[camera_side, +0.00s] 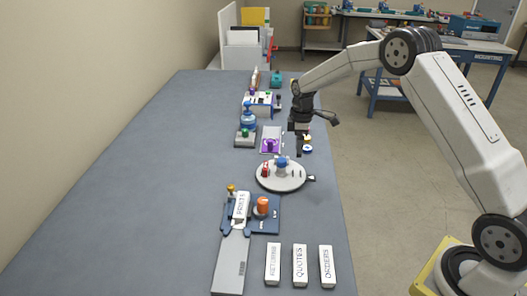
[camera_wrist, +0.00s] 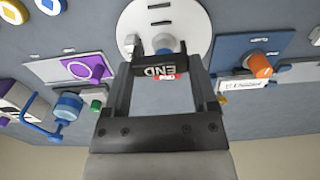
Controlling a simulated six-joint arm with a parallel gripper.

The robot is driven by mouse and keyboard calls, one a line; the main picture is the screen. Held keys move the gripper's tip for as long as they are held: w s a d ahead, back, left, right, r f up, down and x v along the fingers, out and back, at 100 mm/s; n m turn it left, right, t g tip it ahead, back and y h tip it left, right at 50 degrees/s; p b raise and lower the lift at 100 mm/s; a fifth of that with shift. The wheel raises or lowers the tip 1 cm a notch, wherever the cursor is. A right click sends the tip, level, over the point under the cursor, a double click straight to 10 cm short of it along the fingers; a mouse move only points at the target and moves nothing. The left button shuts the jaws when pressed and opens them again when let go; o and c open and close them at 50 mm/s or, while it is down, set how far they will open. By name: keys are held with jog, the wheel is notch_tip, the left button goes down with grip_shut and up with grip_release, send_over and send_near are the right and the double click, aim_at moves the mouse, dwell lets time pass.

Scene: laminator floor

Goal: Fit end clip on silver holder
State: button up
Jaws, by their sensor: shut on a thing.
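My gripper (camera_side: 300,150) hangs over the bench's right side, behind the round turntable in the side view. In the wrist view my gripper (camera_wrist: 162,62) is shut on a black end clip (camera_wrist: 158,70) marked END, held between the two fingers. In the side view the clip is too small to make out clearly. A long silver holder (camera_side: 230,265) lies at the near end of the bench, well apart from my gripper. It also shows at the right edge of the wrist view (camera_wrist: 302,73). A white PRINTS label block (camera_side: 241,205) sits at its far end.
The white turntable (camera_side: 280,176) carries a red and a blue piece. A blue plate with an orange knob (camera_side: 263,206) adjoins the holder. White blocks, including QUOTES (camera_side: 300,265), lie at the near right. A purple-knobbed plate (camera_side: 270,143) is further back. The bench's left side is clear.

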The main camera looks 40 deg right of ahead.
jog(key=r, duration=0.4)
jog(key=shift+a+r, duration=0.15)
jog(key=shift+a, duration=0.05)
jog(key=s+a+n, duration=0.2)
jog(key=a+n, duration=0.7)
jog(key=a, duration=0.5)
jog(key=s+a+n, duration=0.3)
jog(key=a+n, duration=0.6)
jog(key=a, duration=0.4)
jog(key=f, duration=0.5)
jog(key=shift+a+f, duration=0.15)
jog(key=shift+a, duration=0.05)
jog(key=shift+f, duration=0.2)
jog(key=shift+w+f, duration=0.1)
jog(key=shift+f, duration=2.65)
jog(key=shift+f, duration=0.95)
